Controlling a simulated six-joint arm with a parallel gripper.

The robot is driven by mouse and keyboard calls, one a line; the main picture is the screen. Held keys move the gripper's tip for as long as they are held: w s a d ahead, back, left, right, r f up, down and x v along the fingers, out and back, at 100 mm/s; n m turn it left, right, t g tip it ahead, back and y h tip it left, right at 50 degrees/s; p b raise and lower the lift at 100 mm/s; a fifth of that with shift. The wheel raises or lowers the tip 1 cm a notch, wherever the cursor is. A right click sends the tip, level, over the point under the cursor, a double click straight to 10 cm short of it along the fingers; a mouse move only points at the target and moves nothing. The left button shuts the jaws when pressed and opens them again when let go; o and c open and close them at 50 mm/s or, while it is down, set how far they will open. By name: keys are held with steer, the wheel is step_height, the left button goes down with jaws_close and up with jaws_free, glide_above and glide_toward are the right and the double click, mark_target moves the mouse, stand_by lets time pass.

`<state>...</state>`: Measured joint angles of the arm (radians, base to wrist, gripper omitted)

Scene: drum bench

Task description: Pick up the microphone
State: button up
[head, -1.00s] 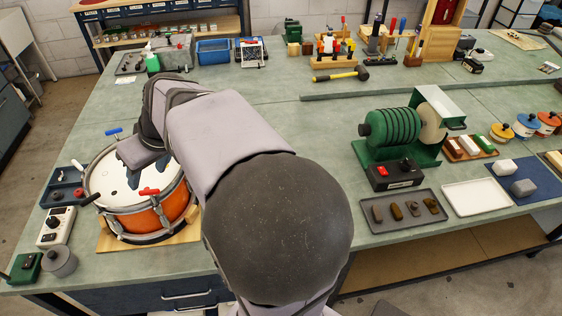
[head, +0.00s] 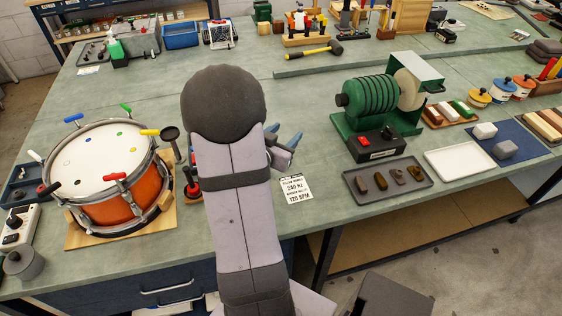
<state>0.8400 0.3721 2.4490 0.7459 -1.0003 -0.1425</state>
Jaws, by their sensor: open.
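My gripper (head: 284,139) shows only partly, to the right of my arm, with two blue-grey fingertips apart and nothing seen between them. It is over the bench, right of the drum. I cannot clearly make out the microphone. A dark round-headed piece on a stem (head: 170,134) stands at the drum's right edge and may be it. A small dark-topped object with red parts (head: 192,187) is beside my arm, partly hidden by it. My arm hides part of the bench behind it.
An orange drum (head: 128,196) with coloured handles stands on a wooden board at left. A printed card (head: 295,189) lies right of my arm. A green machine (head: 372,105), a grey tray with dark pieces (head: 385,195) and a white tray (head: 458,172) are at right.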

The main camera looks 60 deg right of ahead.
steer(key=a+f, duration=0.1)
steer(key=f, duration=0.1)
steer(key=w+a+f+n+t+b, duration=0.1)
steer(key=a+f, duration=0.1)
steer(key=f, duration=0.1)
steer(key=a+f+n, duration=0.1)
steer(key=f, duration=0.2)
steer(key=shift+w+a, duration=0.15)
steer(key=shift+w, duration=0.15)
steer(key=shift+p+x, duration=0.95)
steer(key=shift+x, duration=2.75)
steer(key=c, duration=1.1)
